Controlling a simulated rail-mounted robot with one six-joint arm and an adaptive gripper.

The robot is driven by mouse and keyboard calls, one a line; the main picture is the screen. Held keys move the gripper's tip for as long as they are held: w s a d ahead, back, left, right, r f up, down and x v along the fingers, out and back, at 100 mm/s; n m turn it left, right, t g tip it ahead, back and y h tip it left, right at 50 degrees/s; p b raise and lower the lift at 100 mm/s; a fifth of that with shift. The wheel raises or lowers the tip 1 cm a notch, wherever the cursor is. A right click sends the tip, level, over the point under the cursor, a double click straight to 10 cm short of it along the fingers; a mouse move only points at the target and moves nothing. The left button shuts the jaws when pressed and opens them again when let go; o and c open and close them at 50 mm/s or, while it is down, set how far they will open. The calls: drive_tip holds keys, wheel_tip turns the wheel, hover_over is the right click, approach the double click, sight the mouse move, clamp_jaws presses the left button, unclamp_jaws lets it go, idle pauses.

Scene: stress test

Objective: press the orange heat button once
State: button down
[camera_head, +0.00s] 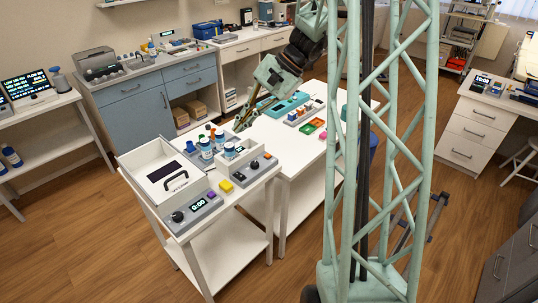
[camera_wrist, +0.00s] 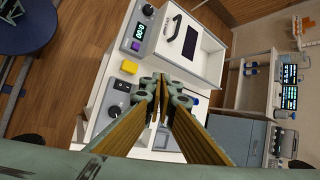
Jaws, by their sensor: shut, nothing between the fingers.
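A small white device with a grey front panel (camera_head: 252,169) stands at the right end of the near cart. Its panel carries a dark knob (camera_head: 254,164) and a small orange button (camera_head: 267,156). In the wrist view the same panel (camera_wrist: 117,100) lies left of the fingers, with dark round controls; the orange button is too small to make out there. My gripper (camera_head: 238,126) is shut and empty, pointing down behind the bottles and the device. In the wrist view its fingers (camera_wrist: 161,82) meet near the middle, apart from the panel in the picture.
A lidded white device (camera_head: 165,165) with a display stands left on the cart. A yellow block (camera_head: 226,186) and a purple button (camera_head: 211,195) are near the front. Several bottles (camera_head: 206,147) crowd between the devices and my gripper. A table with trays (camera_head: 305,115) lies behind.

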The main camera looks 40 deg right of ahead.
drive_tip(key=d+f+m+t, duration=0.1)
drive_tip(key=d+f+m, duration=0.1)
drive_tip(key=d+f, duration=0.2)
drive_tip(key=w+d+f+m+t, duration=0.1)
drive_tip(key=d+f, duration=0.3)
drive_tip(key=d, duration=0.6)
drive_tip(key=shift+w+f+m+p, duration=0.2)
drive_tip(key=shift+f+m+p, duration=0.1)
drive_tip(key=shift+m+p, duration=0.1)
drive_tip(key=shift+d+f, duration=0.1)
drive_tip(key=shift+f, duration=0.1)
drive_tip(key=b, duration=0.3)
hover_over(269, 155)
drive_tip(key=shift+f, duration=3)
drive_tip(key=shift+f+b, duration=0.7)
drive_tip(key=shift+f, duration=0.45)
drive_tip(key=shift+f+b, duration=0.95)
drive_tip(key=shift+r, duration=0.25)
drive_tip(key=shift+r+p, duration=0.3)
drive_tip(key=shift+r, duration=0.35)
drive_tip(key=shift+r, duration=0.1)
